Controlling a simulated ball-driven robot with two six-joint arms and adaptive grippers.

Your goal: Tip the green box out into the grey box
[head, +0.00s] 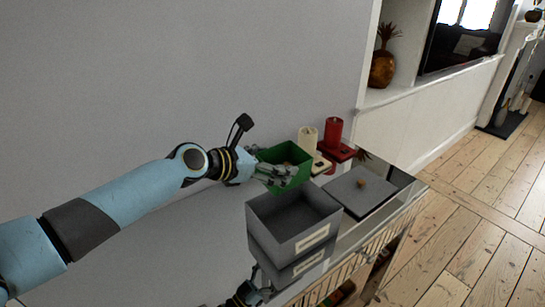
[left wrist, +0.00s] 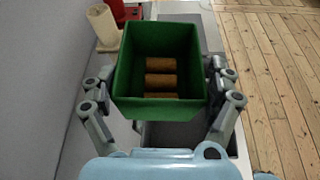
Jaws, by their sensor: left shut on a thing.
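The green box (head: 292,151) is held up at the back left of the grey box, roughly upright. My left gripper (head: 276,175) is shut on it, with fingers along two opposite sides in the left wrist view. In that view the green box (left wrist: 130,70) holds brown cork-like cylinders (left wrist: 160,80); three show, the nearest partly hidden by the near wall. The grey box (head: 263,232) is open, with a pale label on its front, and stands on a glossy top. Its visible inside looks empty. My right gripper is not in view.
A flat grey lid-like panel (head: 357,195) with a small brown knob lies right of the grey box. The glossy top mirrors the box and arm. Bare floorboards lie to the right.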

